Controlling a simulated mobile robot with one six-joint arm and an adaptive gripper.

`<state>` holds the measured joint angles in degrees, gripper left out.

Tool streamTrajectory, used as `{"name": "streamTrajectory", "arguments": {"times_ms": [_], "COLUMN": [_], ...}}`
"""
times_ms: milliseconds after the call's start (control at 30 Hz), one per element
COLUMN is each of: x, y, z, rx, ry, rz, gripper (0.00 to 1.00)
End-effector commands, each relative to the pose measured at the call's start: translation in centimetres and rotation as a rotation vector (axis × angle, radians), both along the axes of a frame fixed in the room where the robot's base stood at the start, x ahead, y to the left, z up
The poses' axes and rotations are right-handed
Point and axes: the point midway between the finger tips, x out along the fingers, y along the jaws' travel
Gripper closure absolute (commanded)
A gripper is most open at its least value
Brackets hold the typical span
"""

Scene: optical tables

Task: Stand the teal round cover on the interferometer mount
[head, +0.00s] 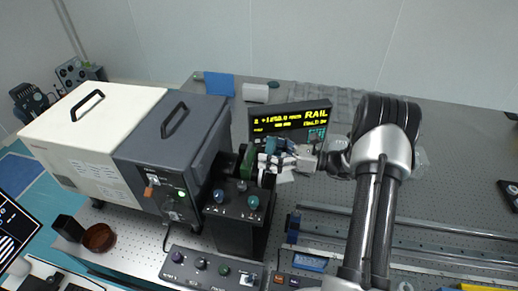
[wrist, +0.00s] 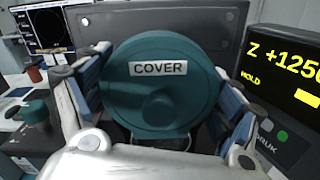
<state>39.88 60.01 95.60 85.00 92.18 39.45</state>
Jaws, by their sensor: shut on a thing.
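The teal round cover (wrist: 150,98) faces me in the wrist view, upright, with a white COVER label across its upper part. The blue-padded fingers of my gripper (wrist: 165,92) are shut on its left and right sides. In the head view my gripper (head: 275,160) is beside the black stand (head: 237,203) with teal knobs, right of the grey instrument box. Only a little teal of the cover shows there between the fingers. A grey plate (wrist: 215,22) with screws is close behind the cover. I cannot tell the interferometer mount apart, nor whether the cover touches anything below.
A display with yellow digits (head: 290,121) stands right behind my gripper. The grey box (head: 170,140) and white box (head: 90,130) fill the left. Metal rails (head: 420,240) run along the right. A control panel (head: 210,270) lies in front.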

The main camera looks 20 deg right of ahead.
Motion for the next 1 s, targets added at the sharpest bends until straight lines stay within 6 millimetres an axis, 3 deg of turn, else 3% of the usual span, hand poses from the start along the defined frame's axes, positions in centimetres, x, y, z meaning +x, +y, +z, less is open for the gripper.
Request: {"name": "streamTrajectory", "arguments": {"times_ms": [467,1000], "x": [0.0,0.0], "y": [0.0,0.0], "z": [-2.2,-6.0], "rx": [0.0,0.0], "ry": [-0.002,-0.002], "rz": [0.0,0.001], "gripper": [0.45,0.45]}}
